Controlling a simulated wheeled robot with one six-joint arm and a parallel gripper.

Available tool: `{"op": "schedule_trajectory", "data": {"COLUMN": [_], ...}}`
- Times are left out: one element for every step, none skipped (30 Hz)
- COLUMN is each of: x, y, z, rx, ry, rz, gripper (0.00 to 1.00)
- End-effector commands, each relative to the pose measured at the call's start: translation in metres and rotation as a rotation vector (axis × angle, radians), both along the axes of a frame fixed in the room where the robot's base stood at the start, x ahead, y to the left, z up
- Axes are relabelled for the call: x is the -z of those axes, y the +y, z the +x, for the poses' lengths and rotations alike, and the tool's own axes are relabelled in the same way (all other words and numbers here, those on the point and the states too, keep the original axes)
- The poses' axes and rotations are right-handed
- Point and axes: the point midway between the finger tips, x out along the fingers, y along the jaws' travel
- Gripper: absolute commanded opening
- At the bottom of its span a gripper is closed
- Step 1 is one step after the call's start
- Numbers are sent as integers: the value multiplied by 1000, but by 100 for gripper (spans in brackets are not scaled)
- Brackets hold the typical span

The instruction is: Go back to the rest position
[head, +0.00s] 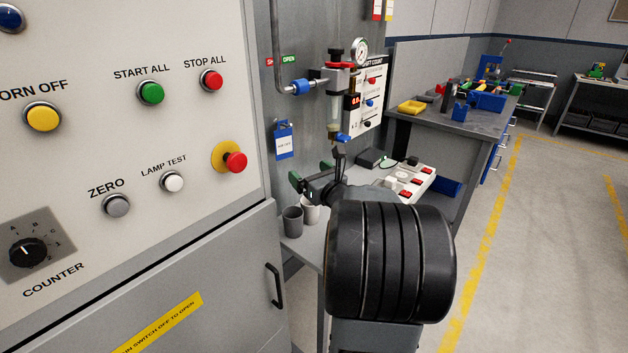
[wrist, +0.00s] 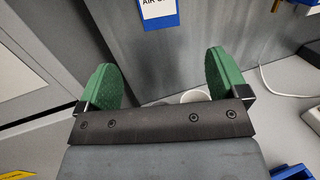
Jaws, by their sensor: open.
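My gripper (head: 316,174) is in front of the grey wall panel, above the small bench (head: 302,245). In the wrist view my gripper (wrist: 163,80) shows two green finger pads spread wide apart, with nothing between them. A white cup (wrist: 195,96) is partly hidden behind the gripper's dark bar in that view. In the head view the white cup (head: 311,213) and a grey cup (head: 292,222) stand on the bench below the gripper. My black arm hides part of the bench.
A control panel (head: 130,100) with buttons and a cabinet door with a black handle (head: 276,287) fills the left. An air regulator with a gauge (head: 360,51) is behind the gripper. A power strip (head: 405,180) lies on the bench. Floor (head: 545,260) is clear at the right.

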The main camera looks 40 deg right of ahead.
Motion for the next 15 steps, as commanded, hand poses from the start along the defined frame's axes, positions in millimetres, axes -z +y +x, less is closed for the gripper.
{"op": "schedule_trajectory", "data": {"x": [1, 1, 1, 1, 1, 1, 1, 1, 1, 1, 1, 0, -1, -2, -5], "y": [0, 0, 0, 1, 1, 1, 2, 2, 2, 2, 2, 3, 3, 5, 7], "z": [-6, -8, -11, -13, -15, -16, -17, -18, -18, -18, -18, -18, -17, -16, -14], "rx": [2, 2, 2, 1, 1, 0, 0, -1, -1, -1, 0, 2, 7, 12, 26], "ry": [0, 0, 0, -1, 0, 0, 1, 1, 1, 1, 1, 3, 6, 8, 16], "rz": [0, 0, 0, -1, -1, 0, 0, 0, 0, 0, 2, 12, 28, 51, 97], "gripper": [92, 92, 92, 92, 92, 92, 92, 92, 92, 92, 92, 92, 92, 92, 92]}}
